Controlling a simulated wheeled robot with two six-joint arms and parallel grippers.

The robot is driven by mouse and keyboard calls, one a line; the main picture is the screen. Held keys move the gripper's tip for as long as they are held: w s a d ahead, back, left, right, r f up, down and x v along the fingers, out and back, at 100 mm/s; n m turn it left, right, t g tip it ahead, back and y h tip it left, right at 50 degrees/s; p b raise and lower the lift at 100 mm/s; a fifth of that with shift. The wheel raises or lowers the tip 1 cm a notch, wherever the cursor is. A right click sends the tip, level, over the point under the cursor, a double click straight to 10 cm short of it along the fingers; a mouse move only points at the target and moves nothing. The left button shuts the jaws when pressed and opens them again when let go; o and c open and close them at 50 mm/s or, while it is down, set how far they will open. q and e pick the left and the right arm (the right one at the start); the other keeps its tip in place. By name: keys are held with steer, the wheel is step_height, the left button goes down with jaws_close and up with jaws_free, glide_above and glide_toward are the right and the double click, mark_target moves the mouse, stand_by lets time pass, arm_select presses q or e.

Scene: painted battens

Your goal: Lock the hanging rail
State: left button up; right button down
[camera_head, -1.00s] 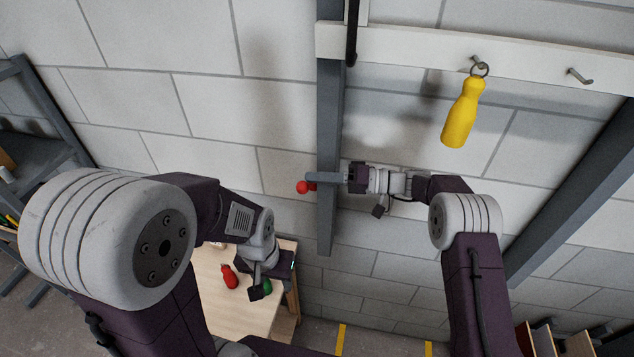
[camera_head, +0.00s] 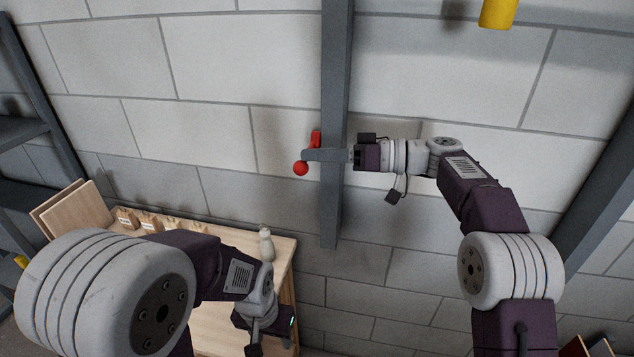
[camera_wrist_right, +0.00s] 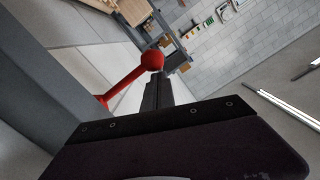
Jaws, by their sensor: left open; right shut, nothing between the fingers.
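A red lever (camera_head: 316,138) with a red ball knob (camera_head: 301,168) is at a dark grey upright post (camera_head: 336,90). The lever and knob (camera_wrist_right: 152,61) also show in the right wrist view. My right gripper (camera_head: 309,155) is shut and empty, crossing in front of the post. Its fingers are close to the lever, between its upper part and the knob in the picture; I cannot tell if they touch. My left gripper (camera_head: 262,320) is open, low over the table, its fingertips hard to make out. The white rail is outside the head view.
A wooden table (camera_head: 225,340) with small wooden blocks (camera_head: 150,222) and a pale bottle-shaped thing (camera_head: 266,246) stands below left. A yellow handle (camera_head: 497,12) hangs at the top edge. Grey shelving (camera_head: 25,130) is at left. The block wall is close behind the post.

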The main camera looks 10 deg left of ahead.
arm_select(q)
step_height(320, 180, down, 9)
steer(key=b, duration=0.7)
arm_select(e)
steer(key=f+n, duration=0.3)
steer(key=shift+s+f, duration=0.2)
steer(key=shift+f, duration=0.05)
arm_select(q)
steer(key=shift+f+b, duration=0.35)
steer(key=shift+f, duration=0.1)
arm_select(e)
steer(key=d, duration=0.9)
steer(key=shift+r, duration=0.45)
steer(key=shift+r, duration=0.1)
